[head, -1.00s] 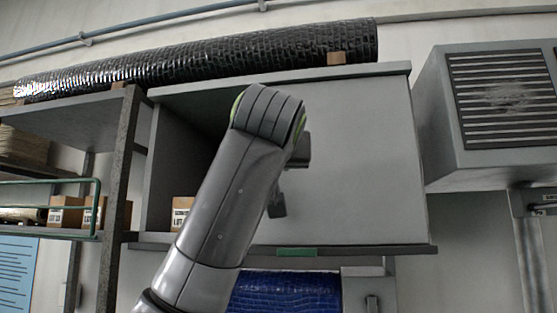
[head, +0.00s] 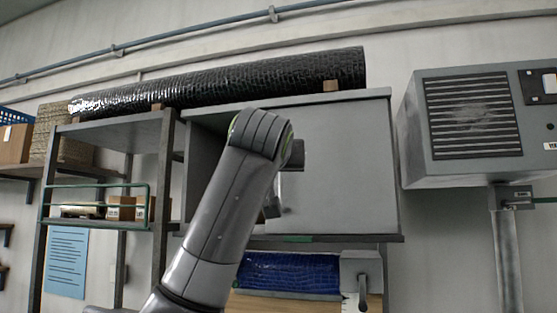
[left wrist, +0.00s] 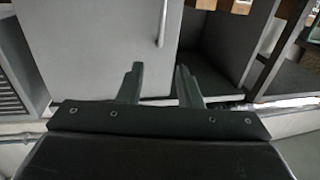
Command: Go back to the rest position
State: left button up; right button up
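My left arm rises from the bottom of the head view in front of a grey cabinet. Its left gripper (head: 272,208) is mostly hidden behind the arm link there. In the left wrist view the two fingers of the left gripper (left wrist: 160,84) stand apart with nothing between them. The cabinet's grey front panel (head: 345,165) covers its middle and right, and the dark opening (head: 202,150) shows at its left. The left wrist view also shows the panel (left wrist: 100,50), a thin upright handle (left wrist: 162,24) and the opening (left wrist: 212,55). My right gripper is not in view.
A black wrapped roll (head: 230,80) lies on top of the cabinet and shelf. A shelf (head: 100,225) with small boxes stands left. A vented grey unit (head: 470,120) hangs on the right wall. A blue roll (head: 290,273) lies below the cabinet.

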pick_arm(q)
jog(key=shift+w+f, duration=0.2)
jog(key=shift+w, duration=0.2)
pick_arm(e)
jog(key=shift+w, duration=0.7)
pick_arm(q)
jog(key=shift+s, duration=0.1)
